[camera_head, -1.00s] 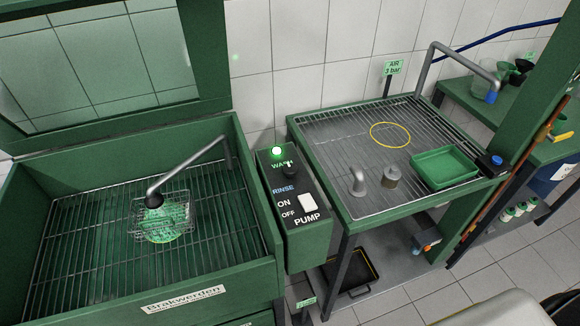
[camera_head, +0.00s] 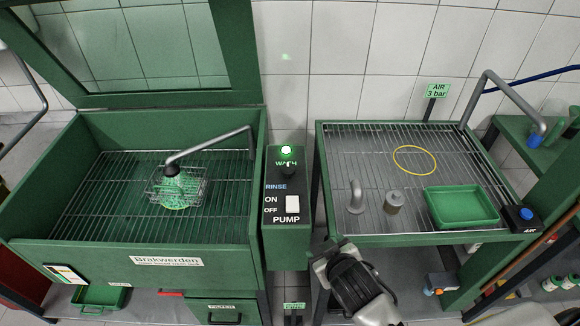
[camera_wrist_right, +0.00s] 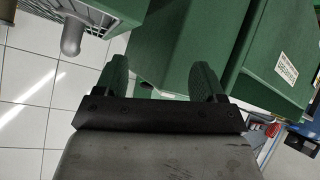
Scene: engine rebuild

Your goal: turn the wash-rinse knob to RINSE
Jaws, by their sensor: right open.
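The wash-rinse knob (camera_head: 289,171) is a small dark knob on the green control box (camera_head: 275,250), between the wash basin and the grate table. Its upper end overlaps the WASH lettering and it seems to point up there; the RINSE label (camera_head: 275,187) is below left. A lit green lamp (camera_head: 286,150) sits above. My right gripper (camera_head: 325,254) is in front of and below the box, apart from the knob. In the right wrist view its two green fingers (camera_wrist_right: 160,80) are spread with nothing between them; the knob is not seen there. My left gripper is out of view.
A white pump switch (camera_head: 292,204) sits below the knob. The wash basin (camera_head: 120,238) with a running spout (camera_head: 215,144) is left. The grate table (camera_head: 345,240) with a green tray (camera_head: 460,207) is right. A narrow gap separates box and table.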

